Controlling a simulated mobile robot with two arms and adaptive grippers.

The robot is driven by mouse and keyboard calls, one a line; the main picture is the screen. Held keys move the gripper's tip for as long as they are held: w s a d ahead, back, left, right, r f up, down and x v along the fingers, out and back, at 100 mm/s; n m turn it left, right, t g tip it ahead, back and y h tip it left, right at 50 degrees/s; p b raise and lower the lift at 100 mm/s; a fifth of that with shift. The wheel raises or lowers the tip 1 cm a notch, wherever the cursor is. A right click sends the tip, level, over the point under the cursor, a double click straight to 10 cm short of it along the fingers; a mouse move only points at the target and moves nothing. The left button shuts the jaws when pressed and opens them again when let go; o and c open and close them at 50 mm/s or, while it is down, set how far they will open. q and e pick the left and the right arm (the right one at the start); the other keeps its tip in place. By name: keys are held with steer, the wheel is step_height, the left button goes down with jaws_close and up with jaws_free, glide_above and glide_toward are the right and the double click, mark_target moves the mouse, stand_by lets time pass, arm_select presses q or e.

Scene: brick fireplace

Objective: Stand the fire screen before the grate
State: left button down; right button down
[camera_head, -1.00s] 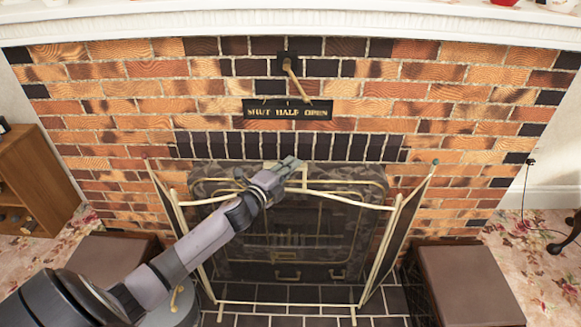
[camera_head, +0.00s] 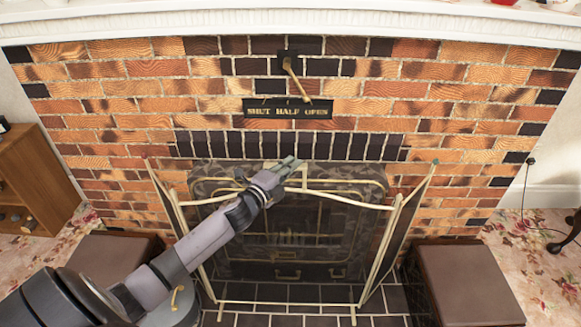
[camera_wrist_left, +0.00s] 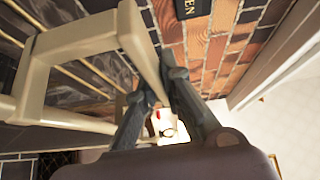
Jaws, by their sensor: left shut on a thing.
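The fire screen (camera_head: 388,245) has a pale cream-gold frame with a wide front panel and two side wings angled back toward the brick. It stands upright in front of the dark, gold-trimmed grate (camera_head: 345,174), which shows above its top rail and through its panel. My left gripper (camera_head: 291,165) is shut on the screen at the middle of its top rail. In the left wrist view, a pale bar of the screen's frame (camera_wrist_left: 85,44) runs between the fingers of my left gripper (camera_wrist_left: 158,88). My right gripper is in neither view.
A brown box seat (camera_head: 463,283) stands to the right of the hearth and another (camera_head: 112,252) to the left, partly behind my arm. The dark tiled hearth (camera_head: 285,321) lies under the screen. A wooden cabinet (camera_head: 45,180) is at far left. A lever (camera_head: 295,75) hangs above.

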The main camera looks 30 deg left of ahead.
arm_select(q)
steer(key=shift+r, duration=0.4)
steer(key=c, duration=1.7)
jaws_free()
steer(key=shift+o, duration=0.2)
steer(key=shift+f, duration=0.15)
